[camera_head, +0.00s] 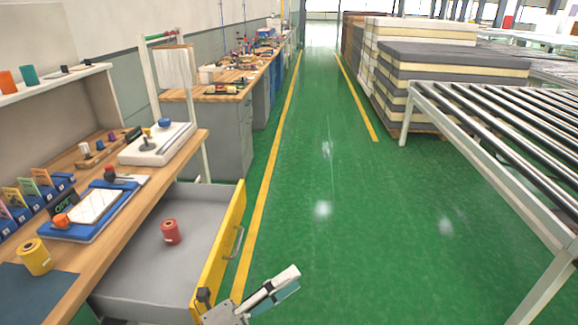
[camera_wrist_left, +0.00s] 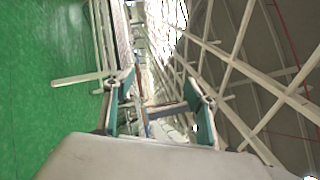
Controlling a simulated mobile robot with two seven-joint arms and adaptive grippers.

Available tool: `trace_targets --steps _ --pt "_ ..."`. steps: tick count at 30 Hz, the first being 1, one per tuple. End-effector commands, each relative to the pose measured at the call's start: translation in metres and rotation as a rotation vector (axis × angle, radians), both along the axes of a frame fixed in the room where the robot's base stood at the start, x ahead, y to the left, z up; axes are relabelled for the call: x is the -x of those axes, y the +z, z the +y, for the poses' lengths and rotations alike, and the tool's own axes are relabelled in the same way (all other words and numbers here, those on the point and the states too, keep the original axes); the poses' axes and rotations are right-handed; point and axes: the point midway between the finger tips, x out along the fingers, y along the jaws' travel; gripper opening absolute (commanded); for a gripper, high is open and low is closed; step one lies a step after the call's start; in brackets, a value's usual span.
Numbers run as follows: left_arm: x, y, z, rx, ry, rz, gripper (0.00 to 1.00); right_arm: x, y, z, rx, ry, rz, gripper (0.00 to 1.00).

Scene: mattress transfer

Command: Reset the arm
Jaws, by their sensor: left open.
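My left gripper (camera_head: 284,284) shows at the bottom middle of the head view, beside the front of the open drawer (camera_head: 215,255) and above the green floor. In the left wrist view its two teal-padded fingers (camera_wrist_left: 160,88) stand apart with nothing held between them. The drawer has a yellow front and grey inside. A red spool (camera_head: 171,232) stands in it. My right gripper is in neither view.
The wooden workbench (camera_head: 145,178) on the left carries a yellow spool (camera_head: 36,257), a blue tray (camera_head: 92,214) and a white device (camera_head: 157,143). A roller conveyor (camera_head: 500,140) and stacked mattresses (camera_head: 440,62) stand right. The green floor (camera_head: 340,200) between is clear.

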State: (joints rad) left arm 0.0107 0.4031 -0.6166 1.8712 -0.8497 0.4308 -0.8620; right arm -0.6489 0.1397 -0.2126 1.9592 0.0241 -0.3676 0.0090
Motion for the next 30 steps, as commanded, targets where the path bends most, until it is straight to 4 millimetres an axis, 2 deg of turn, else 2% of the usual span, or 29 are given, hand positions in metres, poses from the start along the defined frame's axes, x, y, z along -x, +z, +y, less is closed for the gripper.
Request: trace_targets --steps 3,5,7,12,15,18,21,30 --pt "-0.013 -0.041 0.043 0.232 0.174 0.383 0.56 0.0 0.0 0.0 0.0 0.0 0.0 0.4" --pt "-0.013 -0.068 0.067 0.352 0.262 0.572 0.56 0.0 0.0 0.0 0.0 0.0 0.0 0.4" --pt "-0.007 -0.106 0.096 0.494 0.367 0.786 0.56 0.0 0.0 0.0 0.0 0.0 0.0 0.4" --pt "0.037 -0.193 0.153 0.799 0.598 1.208 0.56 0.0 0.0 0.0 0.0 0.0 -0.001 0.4" --pt "0.069 -0.232 0.175 0.935 0.706 1.378 0.56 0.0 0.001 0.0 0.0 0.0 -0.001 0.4" --pt "0.095 -0.256 0.188 1.033 0.783 1.491 0.56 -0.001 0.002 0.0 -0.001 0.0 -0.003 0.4" --pt "0.11 -0.27 0.195 1.088 0.827 1.55 0.56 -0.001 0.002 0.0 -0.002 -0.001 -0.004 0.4" --pt "0.115 -0.274 0.197 1.11 0.842 1.573 0.56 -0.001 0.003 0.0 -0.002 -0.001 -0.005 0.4"
